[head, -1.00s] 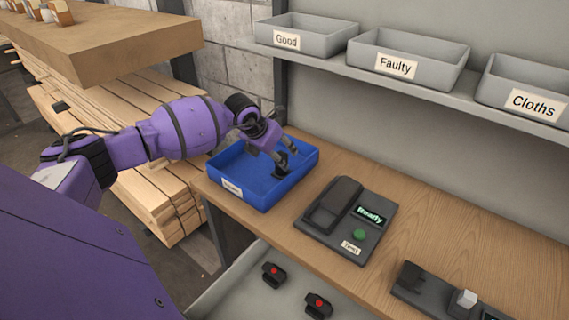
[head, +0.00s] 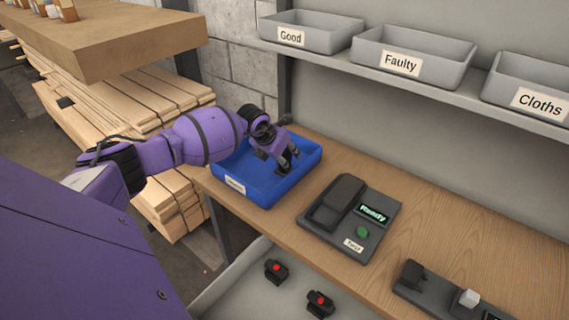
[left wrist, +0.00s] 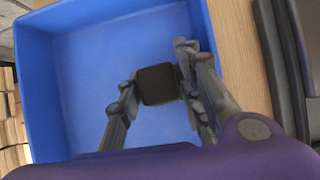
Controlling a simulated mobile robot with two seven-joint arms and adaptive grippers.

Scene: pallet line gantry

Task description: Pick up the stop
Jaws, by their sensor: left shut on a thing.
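The stop (left wrist: 158,84) is a small dark block with a squarish face in the left wrist view. My left gripper (left wrist: 157,88) is shut on it, with one finger on each side. In the head view my left gripper (head: 285,160) is over the inside of the blue tray (head: 262,197), and the stop is hard to tell from the dark fingers there. In the left wrist view the tray's blue floor (left wrist: 100,60) shows around the block. I cannot tell whether the block touches the floor. My right gripper is not in view.
The tray stands at the left end of the wooden bench (head: 440,240). A dark tester reading "Ready" (head: 350,218) is to its right, with another dark device (head: 440,290) farther right. Grey bins (head: 415,58) stand on a shelf above. Two red-buttoned parts (head: 318,302) lie in a grey container below.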

